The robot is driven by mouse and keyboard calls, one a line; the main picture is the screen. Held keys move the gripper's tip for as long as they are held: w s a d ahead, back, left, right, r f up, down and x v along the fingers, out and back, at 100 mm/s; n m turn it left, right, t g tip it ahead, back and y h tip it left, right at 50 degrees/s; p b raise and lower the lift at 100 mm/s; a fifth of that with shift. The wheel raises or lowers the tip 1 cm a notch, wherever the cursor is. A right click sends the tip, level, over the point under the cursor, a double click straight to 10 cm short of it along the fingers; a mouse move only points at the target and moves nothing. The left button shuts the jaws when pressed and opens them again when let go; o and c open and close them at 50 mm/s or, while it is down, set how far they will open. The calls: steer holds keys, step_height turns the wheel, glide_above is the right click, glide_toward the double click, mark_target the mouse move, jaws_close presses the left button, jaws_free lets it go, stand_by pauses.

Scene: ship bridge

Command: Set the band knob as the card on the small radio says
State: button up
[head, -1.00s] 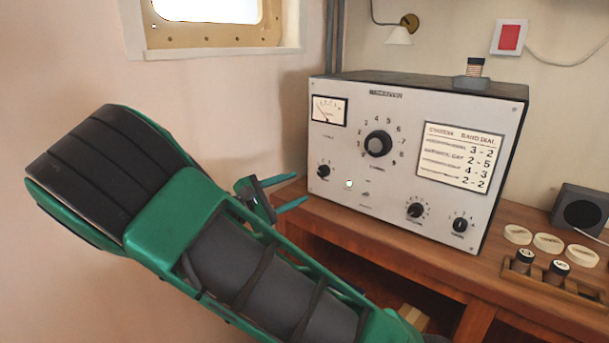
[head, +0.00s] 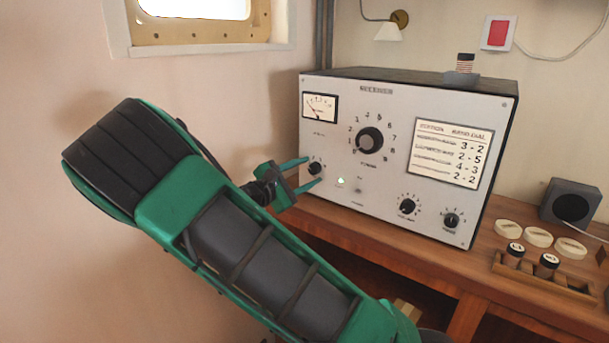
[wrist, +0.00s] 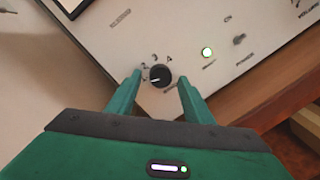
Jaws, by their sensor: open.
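The radio (head: 335,187) is a grey-white box with a dark top on the wooden desk. The card (head: 451,153) on its right front lists station lines with number pairs 3 - 2, 2 - 5, 4 - 3 and 2 - 2. A small black knob (head: 315,169) at the lower left also shows in the wrist view (wrist: 160,77), its label partly hidden. My gripper (head: 313,171) is open, its green fingertips on either side of this knob. In the wrist view the gripper (wrist: 160,88) has a visible gap to the knob on both sides.
A large dial (head: 369,141) sits mid-panel. Two more small knobs, one left (head: 407,206) and one right (head: 452,220), are low on the right. A lit lamp (head: 341,181) and a switch are near my gripper. A rack of cylinders (head: 541,279) and a speaker (head: 570,203) stand at right.

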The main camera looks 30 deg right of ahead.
steer(key=shift+c, duration=0.2)
steer(key=c, duration=1)
steer(key=shift+m, duration=0.4)
steer(key=m, duration=0.3)
steer(key=shift+r+m+y, duration=0.1)
steer(key=shift+m+y, duration=0.2)
steer(key=shift+m, duration=2)
